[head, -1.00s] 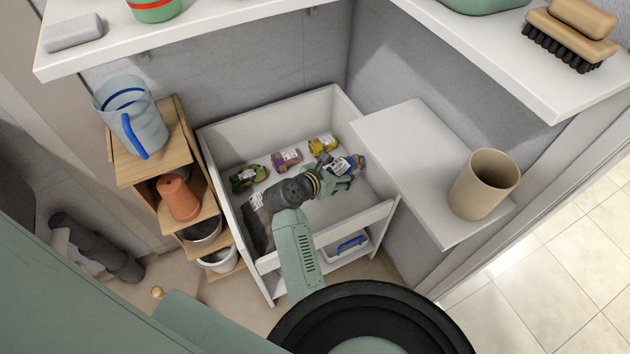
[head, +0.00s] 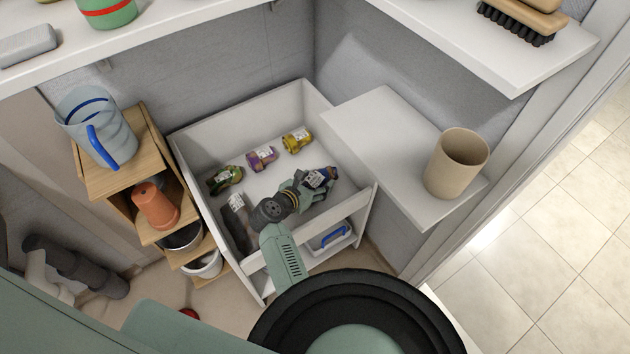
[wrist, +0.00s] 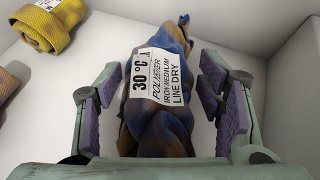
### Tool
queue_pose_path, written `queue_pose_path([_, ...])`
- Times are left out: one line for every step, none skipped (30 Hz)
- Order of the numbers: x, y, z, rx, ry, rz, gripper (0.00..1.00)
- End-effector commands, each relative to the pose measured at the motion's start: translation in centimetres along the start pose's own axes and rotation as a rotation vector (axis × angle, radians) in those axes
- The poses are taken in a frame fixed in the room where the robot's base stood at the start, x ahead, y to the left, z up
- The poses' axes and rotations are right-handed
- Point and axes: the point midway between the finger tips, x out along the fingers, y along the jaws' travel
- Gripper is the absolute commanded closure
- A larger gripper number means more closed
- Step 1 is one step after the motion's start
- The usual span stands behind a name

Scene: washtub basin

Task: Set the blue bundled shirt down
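The blue bundled shirt (wrist: 160,120) lies in the white basin, rolled up, blue with brown patches. A white care label reading 30 °C, polyester, line dry is on its top. In the head view the shirt (head: 331,174) is at the right of the basin floor, partly covered by my gripper (head: 308,187). In the wrist view my gripper (wrist: 160,78) has one finger on each side of the shirt, with narrow gaps between pads and cloth. It looks open around the shirt. The underside of the shirt is hidden.
Yellow (head: 297,139), purple (head: 263,158) and green (head: 225,179) bundles lie along the basin's back, and a dark one (head: 237,225) at its left. The basin's front wall (head: 325,225) is near my arm. A shelf with a tan cup (head: 457,163) overhangs at right.

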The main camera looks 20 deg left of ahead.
Motion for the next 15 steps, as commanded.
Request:
queue_pose_path([0.03,-0.01,-0.03,0.000,0.000,0.000,0.36])
queue_pose_path([0.02,-0.01,-0.02,0.000,0.000,0.000,0.34])
queue_pose_path([0.02,-0.01,-0.02,0.000,0.000,0.000,0.31])
queue_pose_path([0.02,-0.01,-0.02,0.000,0.000,0.000,0.29])
queue_pose_path([0.02,-0.01,-0.02,0.000,0.000,0.000,0.27])
queue_pose_path([0.02,-0.01,-0.02,0.000,0.000,0.000,0.24])
queue_pose_path([0.01,-0.01,-0.02,0.000,0.000,0.000,0.22])
queue_pose_path([0.01,-0.01,-0.02,0.000,0.000,0.000,0.20])
queue_pose_path([0.01,-0.01,-0.02,0.000,0.000,0.000,0.18])
queue_pose_path([0.01,-0.01,-0.01,0.000,0.000,0.000,0.18])
queue_pose_path([0.01,-0.01,-0.01,0.000,0.000,0.000,0.18])
queue_pose_path([0.01,0.00,-0.01,0.000,0.000,0.000,0.18])
queue_pose_path([0.01,-0.01,-0.01,0.000,0.000,0.000,0.18])
queue_pose_path([0.01,0.00,-0.01,0.000,0.000,0.000,0.18])
queue_pose_path([0.01,0.00,-0.01,0.000,0.000,0.000,0.18])
